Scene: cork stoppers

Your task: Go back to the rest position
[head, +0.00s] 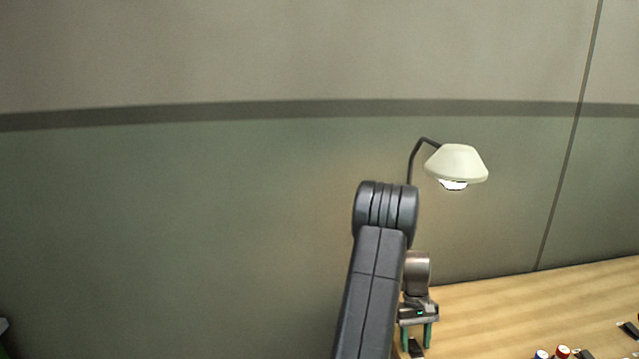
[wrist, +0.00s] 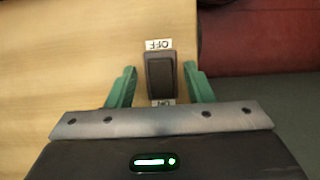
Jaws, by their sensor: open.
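My gripper (head: 416,346) is open and empty, pointing down over the wooden table near its left end. Its two green fingers also show in the wrist view (wrist: 159,68), spread apart. A dark rocker switch (wrist: 160,76) lies between and beyond them in that view, with a gap on both sides. A white label reading OFF (wrist: 158,44) is at its far end; a second label at its near end is partly hidden by my gripper. In the head view the switch (head: 416,350) shows just below the fingers. I cannot tell the exact height between them.
A lamp (head: 457,160) with a cream shade and bright underside stands behind my arm. Small items, including a red-capped one (head: 562,351) and a blue-capped one (head: 541,354), are at the lower right. A grey-green wall is behind.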

